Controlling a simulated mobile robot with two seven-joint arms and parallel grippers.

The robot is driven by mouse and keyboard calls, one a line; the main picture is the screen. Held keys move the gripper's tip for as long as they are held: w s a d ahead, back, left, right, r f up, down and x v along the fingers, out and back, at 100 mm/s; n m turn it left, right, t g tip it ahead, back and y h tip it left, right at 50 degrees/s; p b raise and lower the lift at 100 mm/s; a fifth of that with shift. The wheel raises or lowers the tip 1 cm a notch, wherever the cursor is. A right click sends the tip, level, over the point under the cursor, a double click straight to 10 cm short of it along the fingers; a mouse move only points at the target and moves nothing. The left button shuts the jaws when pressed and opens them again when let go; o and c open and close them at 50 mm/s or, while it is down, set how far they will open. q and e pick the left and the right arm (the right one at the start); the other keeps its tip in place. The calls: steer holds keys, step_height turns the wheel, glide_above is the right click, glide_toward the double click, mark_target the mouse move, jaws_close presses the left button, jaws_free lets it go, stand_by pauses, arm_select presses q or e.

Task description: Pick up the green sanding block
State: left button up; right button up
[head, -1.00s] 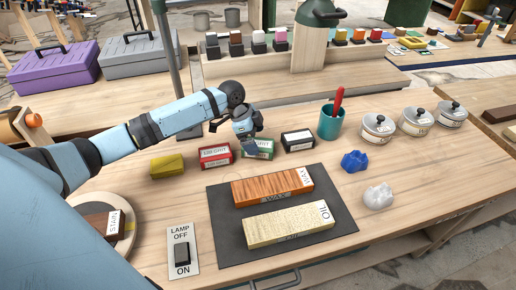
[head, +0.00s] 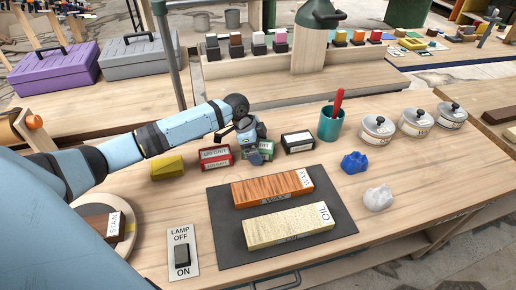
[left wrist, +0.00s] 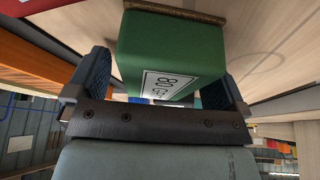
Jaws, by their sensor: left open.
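The green sanding block (head: 269,147) stands in the row of blocks at the back of the bench, partly hidden behind my left gripper (head: 255,157). In the left wrist view the green block (left wrist: 160,50) is large, with a white grit label and a brown edge. My left gripper's dark fingers (left wrist: 158,90) are open, one on each side of the block. I cannot tell whether either finger touches it. My right gripper is not in view.
A red block (head: 215,157) stands close left of the green one, and a black block (head: 298,141) close right. A yellow block (head: 167,167) is further left. A dark mat (head: 228,235) with two wood samples lies in front. A teal cup (head: 331,124) stands right.

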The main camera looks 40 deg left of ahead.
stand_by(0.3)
arm_select(q)
steer(key=c, duration=1.2)
steer(key=shift+o, duration=0.2)
steer(key=shift+r+b, duration=0.1)
steer(key=shift+b, duration=0.5)
step_height(320, 180, up, 20)
steer(key=p, duration=0.2)
steer(key=shift+r+p, duration=0.15)
steer(key=shift+p, duration=0.15)
